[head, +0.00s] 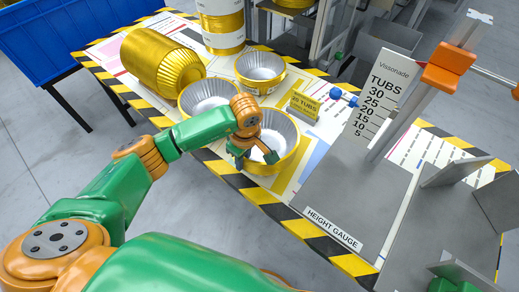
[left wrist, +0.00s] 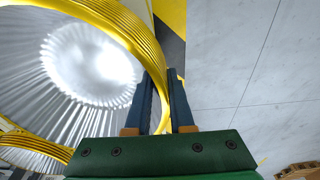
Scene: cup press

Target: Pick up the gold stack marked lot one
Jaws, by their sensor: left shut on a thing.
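A gold stack of foil tubs with a silver, fluted inside (head: 287,135) stands at the near edge of the table, open side up. My left gripper (head: 256,158) is at its near rim, pointing down. In the left wrist view, my left gripper's two blue-grey fingers (left wrist: 164,98) are close together at the stack's yellow layered rim (left wrist: 128,28), shut on it. I cannot read a lot mark on this stack. My right gripper is not in view.
More gold stacks stand close behind: one at left (head: 207,95), one farther back (head: 261,68). A large one (head: 160,62) lies on its side. A small yellow "30 TUBS" card (head: 304,105) and the height gauge (head: 372,105) stand to the right. A blue bin (head: 60,40) is at far left.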

